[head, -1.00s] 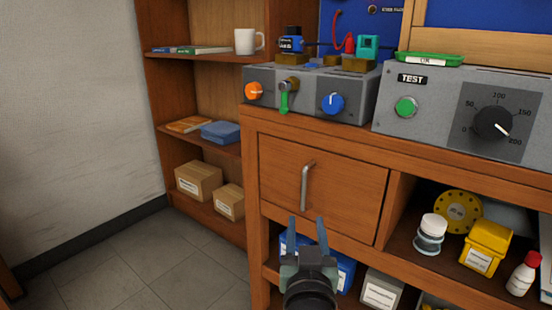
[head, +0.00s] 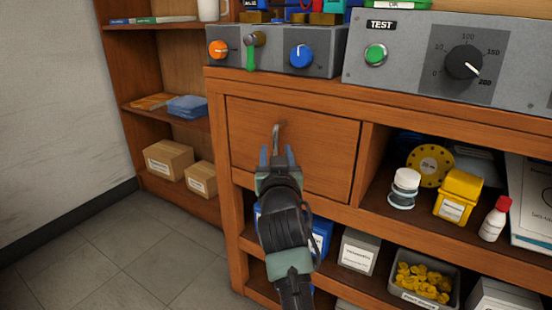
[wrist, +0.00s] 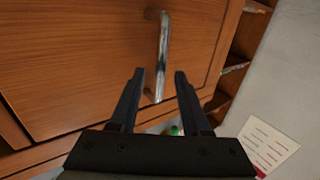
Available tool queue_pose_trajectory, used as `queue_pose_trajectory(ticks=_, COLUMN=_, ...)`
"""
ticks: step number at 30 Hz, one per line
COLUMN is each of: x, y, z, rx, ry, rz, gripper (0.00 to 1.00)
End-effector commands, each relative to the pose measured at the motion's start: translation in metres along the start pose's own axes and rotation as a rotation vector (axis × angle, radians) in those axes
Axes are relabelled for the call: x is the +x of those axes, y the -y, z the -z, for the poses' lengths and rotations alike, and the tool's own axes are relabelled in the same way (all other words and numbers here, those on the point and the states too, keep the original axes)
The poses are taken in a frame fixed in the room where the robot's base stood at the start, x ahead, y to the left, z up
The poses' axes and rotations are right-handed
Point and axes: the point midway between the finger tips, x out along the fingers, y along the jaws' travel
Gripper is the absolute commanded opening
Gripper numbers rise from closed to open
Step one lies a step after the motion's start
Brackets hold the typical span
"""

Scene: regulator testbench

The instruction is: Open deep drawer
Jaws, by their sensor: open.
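The deep drawer (head: 322,143) is a wooden front with a metal bar handle (head: 276,138), and it looks shut in the head view. My gripper (head: 277,156) is in front of the drawer, at the handle's lower part, which it partly hides. In the wrist view, my gripper (wrist: 160,73) is open, with its two dark fingers apart. The handle (wrist: 163,45) runs up from the gap between the fingertips there. I cannot tell whether a finger touches it. The drawer front (wrist: 85,60) fills the left of the wrist view.
A grey control box (head: 325,55) with knobs stands on the bench top above the drawer. Open shelves to the right hold a yellow container (head: 459,195), a white-capped jar (head: 404,188) and other items. A bookshelf (head: 115,80) stands at left. The tiled floor (head: 140,255) is clear.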

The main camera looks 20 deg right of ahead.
Motion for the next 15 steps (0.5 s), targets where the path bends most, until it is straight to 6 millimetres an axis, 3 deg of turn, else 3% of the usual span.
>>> queue_pose_trajectory(ticks=6, x=0.0115, y=0.0001, z=0.0001, rx=0.000, ry=-0.001, rz=0.000, gripper=0.47)
queue_pose_trajectory(ticks=15, x=0.0124, y=0.0001, z=0.0006, rx=0.000, ry=0.000, rz=0.000, gripper=0.45)
